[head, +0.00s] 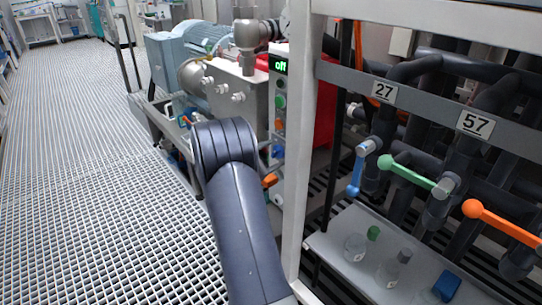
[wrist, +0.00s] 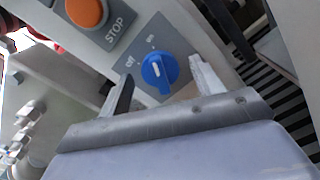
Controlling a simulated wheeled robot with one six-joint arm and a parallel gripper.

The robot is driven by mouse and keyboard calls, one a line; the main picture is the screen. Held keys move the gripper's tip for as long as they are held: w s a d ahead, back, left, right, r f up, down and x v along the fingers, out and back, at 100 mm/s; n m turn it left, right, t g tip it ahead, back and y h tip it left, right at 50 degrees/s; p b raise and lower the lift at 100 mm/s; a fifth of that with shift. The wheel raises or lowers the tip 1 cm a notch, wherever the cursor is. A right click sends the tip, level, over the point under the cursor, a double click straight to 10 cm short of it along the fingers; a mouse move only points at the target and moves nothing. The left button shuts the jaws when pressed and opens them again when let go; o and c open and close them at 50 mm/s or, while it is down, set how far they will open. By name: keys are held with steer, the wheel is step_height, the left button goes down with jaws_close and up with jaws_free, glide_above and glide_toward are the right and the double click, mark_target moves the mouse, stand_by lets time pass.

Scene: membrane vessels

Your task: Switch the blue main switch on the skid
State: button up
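The blue main switch (wrist: 159,71) is a round rotary knob on a grey plate marked "off" and "on" in the wrist view. A white mark shows on its face; I cannot tell surely which label it points to. My gripper (wrist: 162,76) is open, its two fingers on either side of the knob's lower part, with gaps visible. I cannot tell how far the fingertips are from the panel. There my arm hides the gripper.
An orange STOP button (wrist: 87,12) sits up-left of the switch. In the head view a white frame post (head: 303,130) stands close right of my arm. Beyond it are pipes with a blue valve handle (head: 356,172) and bottles. The grating floor (head: 90,180) at left is clear.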

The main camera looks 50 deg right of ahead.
steer(key=c, duration=0.9)
steer(key=shift+r+p, duration=0.1)
steer(key=shift+p, duration=0.35)
steer(key=shift+r+n+p, duration=0.15)
steer(key=shift+n+p, duration=0.95)
steer(key=shift+p, duration=0.1)
steer(key=n+p, duration=0.2)
steer(key=p, duration=0.1)
steer(key=shift+n, duration=0.3)
steer(key=n+p, duration=0.4)
steer(key=shift+f+n+p, duration=0.25)
steer(key=shift+n+p, duration=0.75)
steer(key=shift+n, duration=0.5)
